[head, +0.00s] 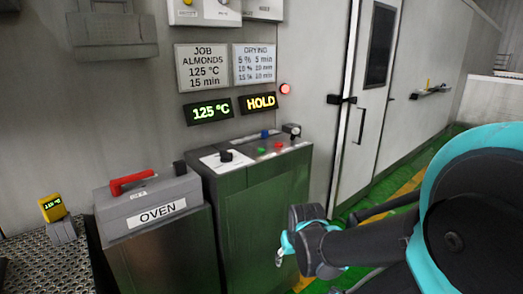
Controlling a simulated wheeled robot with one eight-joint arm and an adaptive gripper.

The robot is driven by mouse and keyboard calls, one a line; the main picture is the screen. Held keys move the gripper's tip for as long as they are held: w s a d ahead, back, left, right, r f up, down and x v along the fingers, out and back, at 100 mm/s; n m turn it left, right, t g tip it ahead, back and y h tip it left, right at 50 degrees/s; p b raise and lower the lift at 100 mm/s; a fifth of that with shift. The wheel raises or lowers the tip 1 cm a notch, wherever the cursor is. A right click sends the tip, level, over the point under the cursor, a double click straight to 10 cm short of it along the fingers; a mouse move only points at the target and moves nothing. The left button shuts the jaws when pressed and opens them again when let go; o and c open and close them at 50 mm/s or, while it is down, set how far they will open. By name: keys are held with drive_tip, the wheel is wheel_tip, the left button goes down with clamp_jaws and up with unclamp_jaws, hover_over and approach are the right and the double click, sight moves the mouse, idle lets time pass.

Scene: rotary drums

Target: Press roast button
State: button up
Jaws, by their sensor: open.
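A green cabinet (260,215) stands against the wall, with a control panel on its sloped top. A green button (262,151) and a red button (279,146) sit on the panel's middle. A blue control (266,134) is behind them. The labels are too small to read, so I cannot tell which one is roast. A black knob (225,156) is on a white plate at the panel's left. My arm is at the right, its dark and turquoise links in front of the cabinet's right side. I cannot make out my gripper's fingers; nothing visible touches the buttons.
A grey oven box (150,205) with a red handle stands left of the cabinet. A yellow device (52,208) is at far left. A door (372,90) stands right.

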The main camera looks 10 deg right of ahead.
clamp_jaws()
idle(1.4)
